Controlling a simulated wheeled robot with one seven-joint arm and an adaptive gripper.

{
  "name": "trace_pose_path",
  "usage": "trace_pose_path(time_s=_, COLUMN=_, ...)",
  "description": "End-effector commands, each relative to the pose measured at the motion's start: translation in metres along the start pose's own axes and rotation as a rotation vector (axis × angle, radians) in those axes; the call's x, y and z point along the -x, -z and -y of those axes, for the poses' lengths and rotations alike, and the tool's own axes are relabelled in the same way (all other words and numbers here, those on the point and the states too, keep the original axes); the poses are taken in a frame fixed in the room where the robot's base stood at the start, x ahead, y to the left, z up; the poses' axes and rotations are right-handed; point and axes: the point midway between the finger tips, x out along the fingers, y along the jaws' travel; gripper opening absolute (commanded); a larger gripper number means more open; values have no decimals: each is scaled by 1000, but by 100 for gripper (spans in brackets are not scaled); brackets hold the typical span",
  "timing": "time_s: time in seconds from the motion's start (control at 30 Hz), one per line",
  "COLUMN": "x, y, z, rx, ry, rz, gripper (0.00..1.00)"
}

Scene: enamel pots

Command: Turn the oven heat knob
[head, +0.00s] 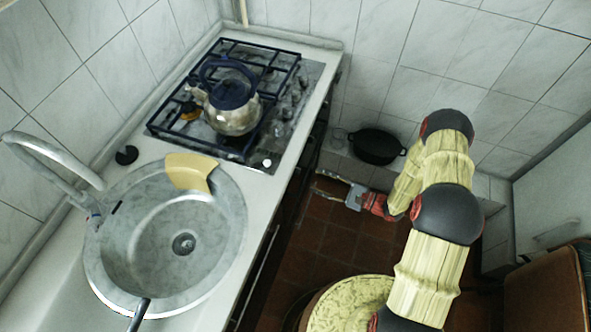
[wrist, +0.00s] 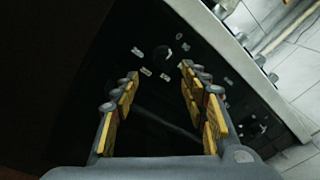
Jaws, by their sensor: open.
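The dark oven front panel (wrist: 125,35) fills much of the wrist view, with several small pale knobs or marks on it. One pale round shape (wrist: 168,54) lies just beyond my fingertips, and more show at the lower right (wrist: 262,128). I cannot tell which one is the oven heat knob. My gripper (wrist: 157,74) is open, its yellow-padded fingers apart with nothing between them. In the head view my gripper (head: 322,182) is low on the right of the counter, pointing left at the oven front (head: 297,175). The oven's controls are hidden there.
A kettle (head: 233,118) stands on the gas hob (head: 310,75) above the oven. A sink (head: 232,215) with a yellow piece (head: 188,170) on its rim is at left. A black pot (head: 376,147) sits by the back wall. A patterned round seat (head: 350,302) is on the tiled floor (head: 330,240).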

Motion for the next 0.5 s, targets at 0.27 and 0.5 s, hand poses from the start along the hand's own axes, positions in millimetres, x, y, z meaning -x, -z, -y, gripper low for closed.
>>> trace_pose_path(time_s=0.27, x=-14, y=-4, z=4, rx=73, ry=17, rz=13, gripper=44)
trace_pose_path(time_s=0.5, x=-52, y=-4, z=3, rx=71, ry=15, rz=13, gripper=44)
